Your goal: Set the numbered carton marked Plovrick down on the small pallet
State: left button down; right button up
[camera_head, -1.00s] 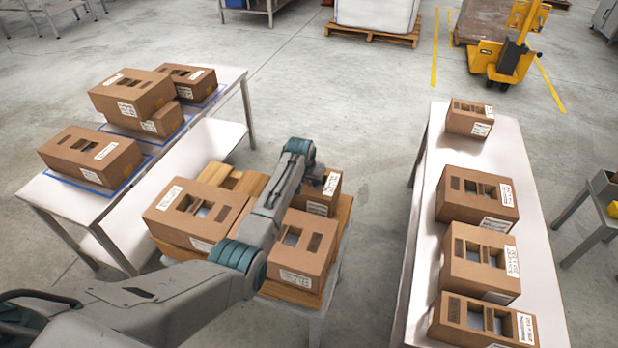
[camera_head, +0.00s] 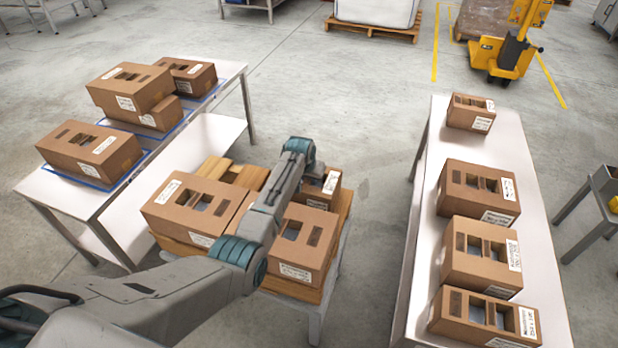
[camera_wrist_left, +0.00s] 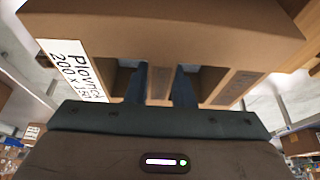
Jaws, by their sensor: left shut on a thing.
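The small pallet (camera_head: 219,167) is light wood and rests on a low stand in the middle of the head view. A brown carton (camera_head: 195,207) and another brown carton (camera_head: 300,248) stand on it at left and front right. A third carton (camera_head: 322,190) shows past my left wrist at the back right; it appears to be the held one. In the left wrist view my left gripper (camera_wrist_left: 160,88) is shut on the Plovrick carton (camera_wrist_left: 165,28), its fingers at the top slots. Its label reads "Plovrick 200 x". Whether its underside touches the pallet is hidden. My right gripper is out of view.
A white table (camera_head: 35,184) at left holds several cartons on blue-outlined areas. A long white table (camera_head: 420,215) at right holds several cartons in a row. Bare floor lies between the pallet stand and the right table. A yellow pallet truck (camera_head: 505,55) stands far back.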

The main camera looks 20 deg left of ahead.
pick_arm(q)
jog(key=shift+f, duration=0.15)
jog(key=c, duration=1.2)
grip_release()
jog(key=shift+o, duration=0.2)
jog(key=v, duration=1)
jog(key=shift+s+r, duration=0.25)
jog(key=shift+r, duration=0.1)
